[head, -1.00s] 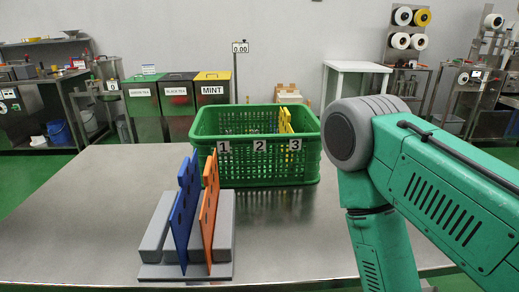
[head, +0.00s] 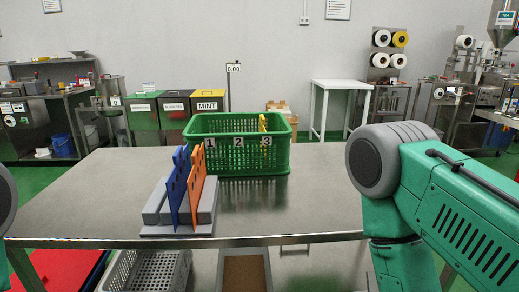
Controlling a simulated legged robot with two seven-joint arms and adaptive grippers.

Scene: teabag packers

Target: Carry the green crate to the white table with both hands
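The green crate (head: 225,161) stands upright on the steel table (head: 310,205), towards its far edge, with labels 1, 2 and 3 on its front. A yellow plate (head: 263,123) stands inside it at the right; the rest of its inside is mostly hidden. The white table (head: 341,85) stands beyond the steel table, behind and to the right of the crate, and its top looks bare. My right arm fills the right side, apart from the crate. A small part of my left arm shows at the left edge. Neither gripper is in view.
A grey rack (head: 180,230) with a blue plate (head: 178,180) and an orange plate (head: 196,188) stands at the front left of the steel table. Bins, including the yellow-lidded MINT bin (head: 208,104), stand behind. The steel table is clear right of the crate.

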